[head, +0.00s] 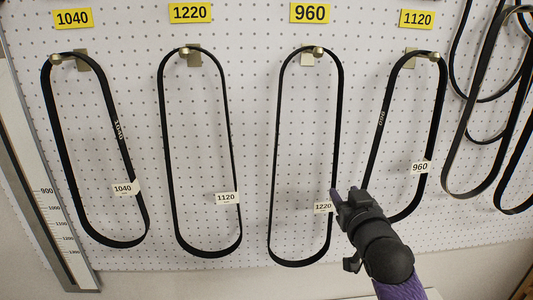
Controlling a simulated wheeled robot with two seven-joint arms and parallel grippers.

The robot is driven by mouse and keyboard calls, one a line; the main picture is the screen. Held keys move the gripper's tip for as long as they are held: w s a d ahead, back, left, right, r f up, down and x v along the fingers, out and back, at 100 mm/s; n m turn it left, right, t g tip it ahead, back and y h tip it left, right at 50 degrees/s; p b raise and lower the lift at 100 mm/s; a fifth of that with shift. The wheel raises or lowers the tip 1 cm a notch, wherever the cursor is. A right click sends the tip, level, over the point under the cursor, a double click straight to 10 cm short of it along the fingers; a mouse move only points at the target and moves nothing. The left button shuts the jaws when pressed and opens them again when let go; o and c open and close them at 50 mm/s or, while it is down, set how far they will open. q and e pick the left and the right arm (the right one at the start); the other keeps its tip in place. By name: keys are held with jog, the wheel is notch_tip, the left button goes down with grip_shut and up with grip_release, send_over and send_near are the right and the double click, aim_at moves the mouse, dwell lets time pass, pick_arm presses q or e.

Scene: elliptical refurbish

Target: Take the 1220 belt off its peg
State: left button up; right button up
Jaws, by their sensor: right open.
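The black belt tagged 1220 (275,150) hangs as a long loop from the brass peg (318,51) under the yellow 960 sign (310,13). Its white 1220 tag (323,207) is low on its right strand. My right gripper (345,192) is open and empty, beside the lower right strand of this belt, just right of the tag. Whether a finger touches the strand I cannot tell. The belt under the yellow 1220 sign (190,13) carries a 1120 tag (227,198). My left gripper is not in view.
A belt tagged 960 (380,120) hangs close on the right, partly behind my right gripper. A belt tagged 1040 (58,150) hangs at the left, beside a length scale (45,190). More belts crowd the right edge. White pegboard shows between the loops.

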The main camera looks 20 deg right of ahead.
aim_at(336, 172)
jog(key=r+p+x, duration=0.1)
jog(key=x, duration=0.8)
jog(key=shift+w+r+p, duration=0.2)
jog(key=shift+r+p, duration=0.1)
jog(key=shift+r, duration=0.05)
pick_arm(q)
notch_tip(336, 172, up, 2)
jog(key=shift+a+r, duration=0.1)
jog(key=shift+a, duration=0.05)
pick_arm(e)
jog(key=shift+d, duration=0.15)
grip_shut()
